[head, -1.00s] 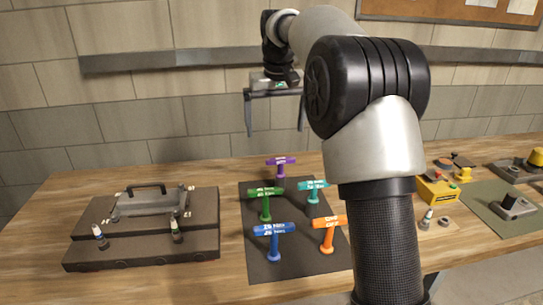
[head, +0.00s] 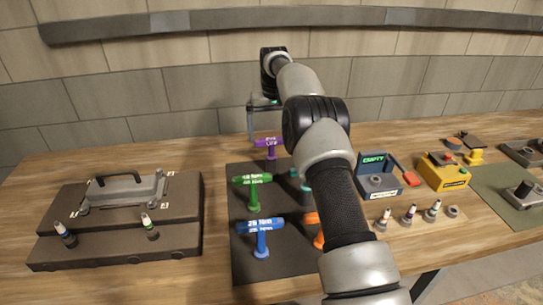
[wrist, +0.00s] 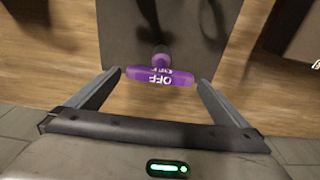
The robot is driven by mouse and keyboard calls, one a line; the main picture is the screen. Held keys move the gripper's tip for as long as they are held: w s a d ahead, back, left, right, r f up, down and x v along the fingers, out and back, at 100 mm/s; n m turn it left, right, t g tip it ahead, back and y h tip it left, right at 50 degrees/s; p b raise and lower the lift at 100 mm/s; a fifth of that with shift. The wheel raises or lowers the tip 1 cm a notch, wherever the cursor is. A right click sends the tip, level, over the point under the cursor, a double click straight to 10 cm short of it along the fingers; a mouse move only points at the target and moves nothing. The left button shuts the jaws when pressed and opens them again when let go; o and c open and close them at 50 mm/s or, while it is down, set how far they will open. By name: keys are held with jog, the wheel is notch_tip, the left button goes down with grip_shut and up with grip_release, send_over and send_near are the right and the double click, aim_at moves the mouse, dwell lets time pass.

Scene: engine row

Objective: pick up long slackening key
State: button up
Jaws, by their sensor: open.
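A purple T-handled key (head: 268,142), marked OFF, stands upright at the back of the dark mat (head: 238,218). In the wrist view its handle (wrist: 148,74) lies crosswise between the fingertips of my gripper (wrist: 159,78). The fingers are open, one near each handle end, and I cannot tell whether they touch it. In the head view my gripper (head: 266,125) is just at the purple key, partly hidden by my arm. An orange key (head: 318,236) is mostly hidden behind my arm; which of the two is the long slackening key is not clear.
Green (head: 253,186), blue (head: 262,233) and teal (head: 298,182) keys stand close by on the mat. A grey handled part (head: 125,190) on dark blocks is at left. A blue box marked EMPTY (head: 376,184) and a yellow box (head: 443,172) stand at right. The wall is behind.

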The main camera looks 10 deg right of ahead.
aim_at(271, 150)
jog(key=f, duration=0.6)
jog(key=w+f+p, duration=0.1)
jog(key=f, duration=0.2)
jog(key=shift+w+a+f, duration=0.1)
jog(key=c, duration=0.7)
jog(key=shift+w, duration=0.1)
jog(key=shift+c, duration=0.7)
